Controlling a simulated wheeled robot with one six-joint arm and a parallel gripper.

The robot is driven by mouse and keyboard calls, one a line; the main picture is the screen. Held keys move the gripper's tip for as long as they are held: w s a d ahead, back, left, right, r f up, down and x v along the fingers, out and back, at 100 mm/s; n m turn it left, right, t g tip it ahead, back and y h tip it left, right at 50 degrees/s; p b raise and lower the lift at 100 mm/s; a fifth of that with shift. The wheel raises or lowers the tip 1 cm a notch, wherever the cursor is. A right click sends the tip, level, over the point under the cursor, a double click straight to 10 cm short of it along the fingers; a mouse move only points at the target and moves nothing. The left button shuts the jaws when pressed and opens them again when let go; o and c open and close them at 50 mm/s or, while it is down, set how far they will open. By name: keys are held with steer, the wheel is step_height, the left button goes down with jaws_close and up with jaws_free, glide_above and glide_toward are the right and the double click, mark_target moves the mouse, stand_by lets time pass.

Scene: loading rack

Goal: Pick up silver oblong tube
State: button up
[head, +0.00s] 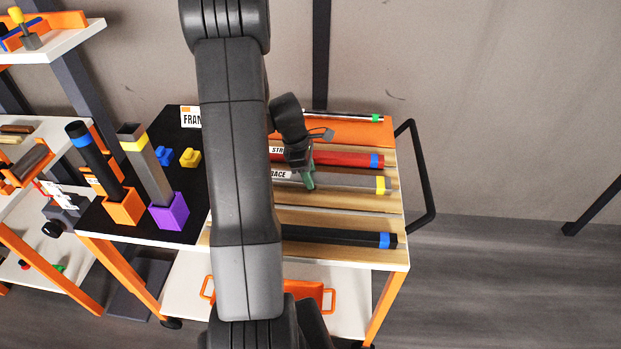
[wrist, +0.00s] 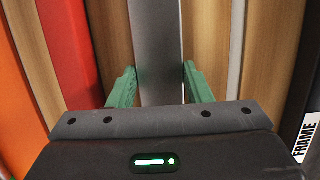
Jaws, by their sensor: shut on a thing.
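The silver oblong tube (head: 350,182) lies on the wooden rack top, with a yellow band near its right end and a partly hidden white label. In the wrist view the silver tube (wrist: 157,40) runs up the middle as a flat grey strip. My gripper (head: 308,183) is over the tube's middle part, with its green fingertips down at it. In the wrist view the fingers of my gripper (wrist: 159,75) are on both sides of the tube, shut on it. The tube still lies level in its row. My arm hides its left end.
A red tube (head: 340,159) lies behind and a black tube (head: 335,236) in front, each with a blue band. A similar grey tube (head: 150,170) stands in a purple holder (head: 170,212), beside a black one in an orange holder (head: 124,208). A black handle (head: 427,180) is at right.

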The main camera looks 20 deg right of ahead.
steer(key=shift+r, duration=0.15)
step_height(320, 180, up, 10)
stand_by(0.3)
stand_by(0.7)
